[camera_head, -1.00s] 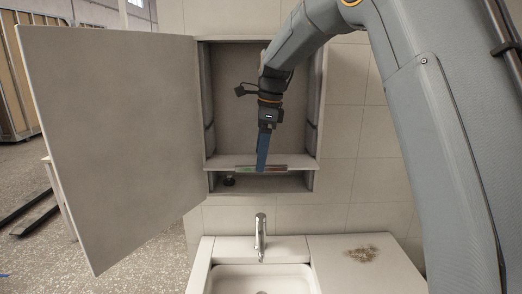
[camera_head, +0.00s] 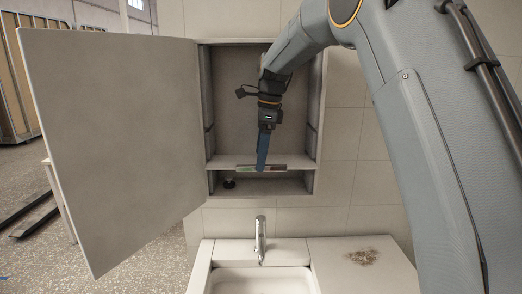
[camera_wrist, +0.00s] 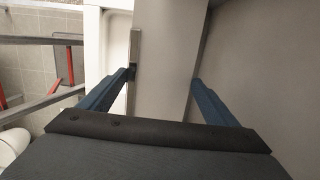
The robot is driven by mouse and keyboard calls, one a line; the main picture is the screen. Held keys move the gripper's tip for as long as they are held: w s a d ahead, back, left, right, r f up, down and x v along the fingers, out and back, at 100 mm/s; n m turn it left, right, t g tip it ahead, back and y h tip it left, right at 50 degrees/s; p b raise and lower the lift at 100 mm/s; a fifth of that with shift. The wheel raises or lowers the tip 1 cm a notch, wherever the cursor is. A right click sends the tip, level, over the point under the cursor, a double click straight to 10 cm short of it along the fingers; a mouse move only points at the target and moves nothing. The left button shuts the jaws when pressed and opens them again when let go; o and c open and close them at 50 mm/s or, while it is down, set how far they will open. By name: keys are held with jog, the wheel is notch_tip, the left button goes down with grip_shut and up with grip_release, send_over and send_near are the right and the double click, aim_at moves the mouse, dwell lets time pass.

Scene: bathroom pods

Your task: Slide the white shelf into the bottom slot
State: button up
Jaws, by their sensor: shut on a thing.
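The white shelf (camera_head: 222,162) lies roughly level low inside the open wall cabinet (camera_head: 323,110), above a low bottom compartment (camera_head: 285,184). A shiny strip (camera_head: 276,168) runs along its front edge. My gripper (camera_head: 261,168) reaches down to this front edge, with its blue fingers shut on the shelf. In the wrist view, the pale shelf (camera_wrist: 165,65) lies between the two blue fingers (camera_wrist: 163,85), with the shiny strip (camera_wrist: 134,50) beside the left finger. The cabinet slots at the shelf's ends are too small to make out.
The cabinet door (camera_head: 115,140) stands wide open on the left. A small dark round object (camera_head: 229,183) is in the bottom compartment. Below are a faucet (camera_head: 260,235), a sink (camera_head: 262,280) and a counter (camera_head: 330,275) with a brownish stain (camera_head: 362,256).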

jog(key=shift+w, duration=2.1)
jog(key=o, duration=1.4)
jog(key=shift+s+r, duration=0.1)
jog(key=shift+c, duration=0.2)
jog(key=shift+r, duration=0.1)
